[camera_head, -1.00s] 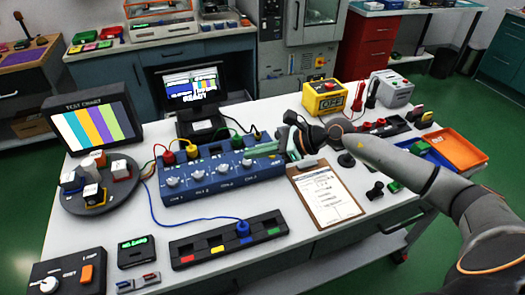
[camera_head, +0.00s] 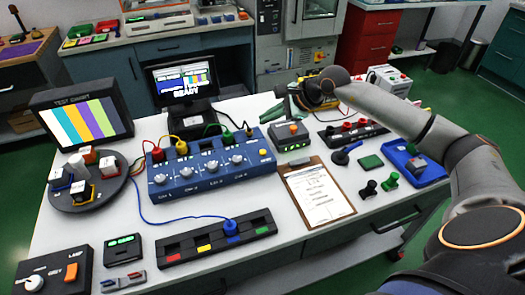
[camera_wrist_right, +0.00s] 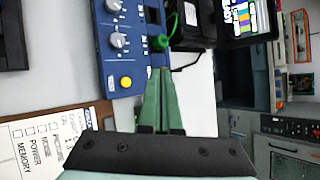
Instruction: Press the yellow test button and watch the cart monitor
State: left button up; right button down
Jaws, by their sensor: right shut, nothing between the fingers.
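The yellow test button (camera_head: 263,152) is at the right end of the blue switch box (camera_head: 200,190); it also shows in the right wrist view (camera_wrist_right: 126,82). The cart monitor (camera_head: 185,84) stands behind the box, lit, with colour bars at its right and small bright text; part of it shows in the wrist view (camera_wrist_right: 243,18). My right gripper (camera_head: 266,116) is shut and empty, above and behind the box's right end, apart from the button. In the wrist view its green fingertips (camera_wrist_right: 163,72) lie near the green plug (camera_wrist_right: 160,42). My left gripper is out of view.
A clipboard (camera_head: 316,193) lies in front of a grey box with an orange button (camera_head: 292,129). The test chart screen (camera_head: 82,121) and a round turntable (camera_head: 85,197) are at left. A blue cable loops in front of the switch box.

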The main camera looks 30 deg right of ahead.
jog(key=b, duration=0.5)
send_over(263, 152)
jog(key=d, duration=0.1)
jog(key=f, duration=0.8)
jog(key=shift+s, duration=0.35)
jog(key=shift+f+b, duration=0.3)
jog(key=shift+f, duration=0.15)
jog(key=shift+r, duration=0.1)
dwell(0.5)
jog(key=shift+f+b, duration=0.45)
jog(key=shift+f+b, duration=0.5)
dwell(0.5)
dwell(0.3)
jog(key=shift+r+p, duration=0.5)
jog(key=shift+r, duration=0.4)
